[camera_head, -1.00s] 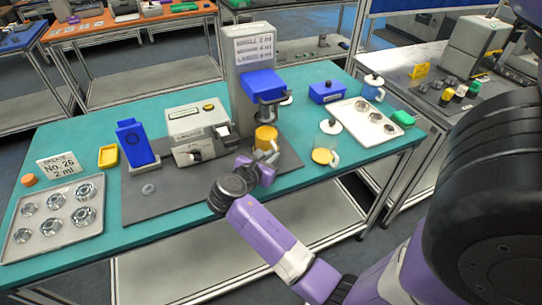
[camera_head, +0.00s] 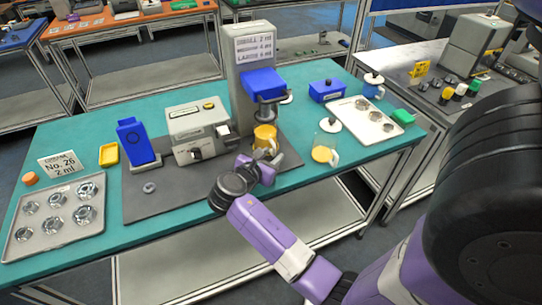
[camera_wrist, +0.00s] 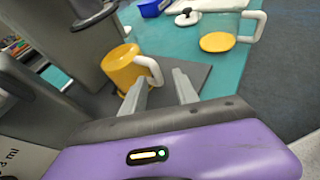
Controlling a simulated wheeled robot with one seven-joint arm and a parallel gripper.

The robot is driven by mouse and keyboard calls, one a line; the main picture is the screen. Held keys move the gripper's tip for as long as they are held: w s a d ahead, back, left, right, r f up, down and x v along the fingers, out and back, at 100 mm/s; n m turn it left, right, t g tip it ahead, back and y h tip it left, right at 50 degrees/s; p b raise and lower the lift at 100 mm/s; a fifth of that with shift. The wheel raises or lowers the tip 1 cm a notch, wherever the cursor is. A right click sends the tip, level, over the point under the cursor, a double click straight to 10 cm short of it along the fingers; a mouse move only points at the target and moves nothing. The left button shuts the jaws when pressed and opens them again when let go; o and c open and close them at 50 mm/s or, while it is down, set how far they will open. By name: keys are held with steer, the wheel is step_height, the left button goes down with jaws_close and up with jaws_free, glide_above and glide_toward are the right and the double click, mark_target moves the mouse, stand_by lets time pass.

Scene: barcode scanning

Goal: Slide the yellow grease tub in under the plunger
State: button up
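The yellow grease tub (camera_head: 264,138), with a white loop handle, stands upright on the grey mat at the foot of the grey press, about below its blue head (camera_head: 264,84). In the wrist view the tub (camera_wrist: 122,68) is just ahead of the left finger, its handle turned towards my fingers. A dark round part of the press (camera_wrist: 90,14) hangs above and left of it; the plunger's underside is not clear. My gripper (camera_wrist: 160,78) is open, its two grey fingers apart near the handle. I cannot tell whether they touch it.
A clear jug with a yellow bottom (camera_head: 325,150) stands right of the mat. A grey device (camera_head: 197,132) and a blue stand (camera_head: 137,142) are left of the press. Trays of metal parts lie at the left (camera_head: 52,218) and right (camera_head: 366,121).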

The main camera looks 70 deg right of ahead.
steer(key=shift+a, duration=0.1)
steer(key=v, duration=0.7)
steer(key=shift+a+r+b, duration=0.15)
steer(key=shift+a+b, duration=0.15)
steer(key=shift+b, duration=0.05)
